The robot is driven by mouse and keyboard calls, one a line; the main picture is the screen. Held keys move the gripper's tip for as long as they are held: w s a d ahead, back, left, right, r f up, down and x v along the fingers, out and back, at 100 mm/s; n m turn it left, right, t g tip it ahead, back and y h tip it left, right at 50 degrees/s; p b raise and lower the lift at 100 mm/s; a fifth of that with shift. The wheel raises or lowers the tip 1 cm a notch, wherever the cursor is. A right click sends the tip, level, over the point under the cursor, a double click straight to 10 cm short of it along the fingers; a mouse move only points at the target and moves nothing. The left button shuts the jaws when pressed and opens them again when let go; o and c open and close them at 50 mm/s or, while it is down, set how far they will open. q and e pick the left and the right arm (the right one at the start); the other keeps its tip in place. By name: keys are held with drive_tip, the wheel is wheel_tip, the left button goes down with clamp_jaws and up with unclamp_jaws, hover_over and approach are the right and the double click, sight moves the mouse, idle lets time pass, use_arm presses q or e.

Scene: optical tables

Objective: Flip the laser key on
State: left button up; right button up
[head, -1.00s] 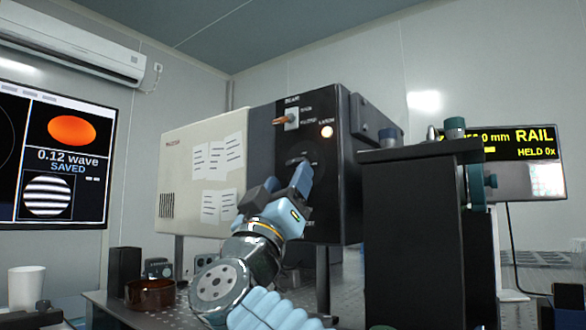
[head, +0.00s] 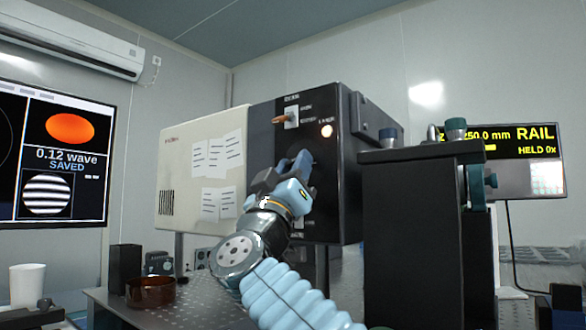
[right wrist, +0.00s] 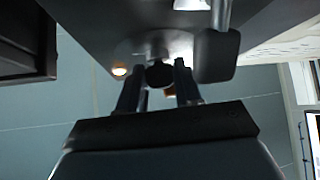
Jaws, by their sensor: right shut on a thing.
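The laser controller's black panel (head: 270,140) faces me, with a round lit lamp (head: 326,130) near its "LASER" label. My right gripper (head: 292,168) is at the panel below that lamp, its fingers pointing into it and covering the key area in the head view. In the right wrist view my right gripper (right wrist: 158,76) has its two fingers on either side of a small dark round knob, the laser key (right wrist: 159,73). The gripper is shut on it. The key's turn angle cannot be made out. My left gripper is not in view.
A beam switch with an orange lever (head: 281,119) sits above the gripper. A tall black stage (head: 410,230) stands close at the right, with the rail display (head: 510,140) behind it. A brown bowl (head: 150,291) and a white cup (head: 27,286) are at lower left.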

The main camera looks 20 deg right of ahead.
drive_tip(key=m+g+h, duration=0.1)
drive_tip(key=m+h, duration=0.1)
drive_tip(key=m, duration=0.1)
drive_tip(key=m+g+h+p, duration=0.1)
drive_tip(key=m+g+h, duration=0.1)
drive_tip(key=shift+w+a+r+m+p, duration=0.1)
drive_tip(key=shift+w+a+m+p, duration=0.1)
drive_tip(key=shift+m+p, duration=0.15)
drive_tip(key=shift+m+g+h, duration=0.8)
drive_tip(key=shift+m+g, duration=0.2)
drive_tip(key=shift+m, duration=0.05)
drive_tip(key=shift+s, duration=0.1)
drive_tip(key=o, duration=1)
drive_tip(key=shift+o, duration=0.2)
drive_tip(key=b+v, duration=0.2)
drive_tip(key=v, duration=1)
